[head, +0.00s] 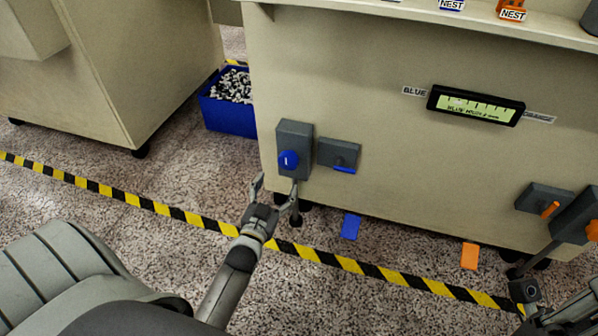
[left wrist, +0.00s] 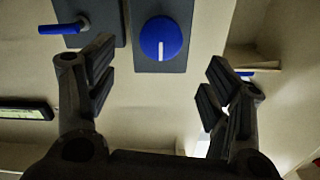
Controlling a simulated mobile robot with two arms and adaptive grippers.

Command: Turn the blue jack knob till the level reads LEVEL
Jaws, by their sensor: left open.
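The blue jack knob (head: 288,160) sits on a dark grey plate (head: 293,135) on the bench's front panel. It also shows in the left wrist view (left wrist: 160,38), with a white mark on its face. My left gripper (head: 276,184) is open and empty, just below and in front of the knob in the head view. In the left wrist view the knob lies beyond the gap between the open fingers (left wrist: 160,85), apart from them. The level display (head: 476,106) is lit green and seems to read BLUE HIGH with a small mm figure. My right gripper (head: 525,290) is partly visible; its jaws are unclear.
A grey box with a blue lever (head: 344,170) is right of the knob. An orange knob (head: 592,230) and orange lever (head: 550,209) are far right. Blue (head: 351,226) and orange (head: 469,256) tags lie near the floor. A blue bin (head: 229,115) stands left of the bench.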

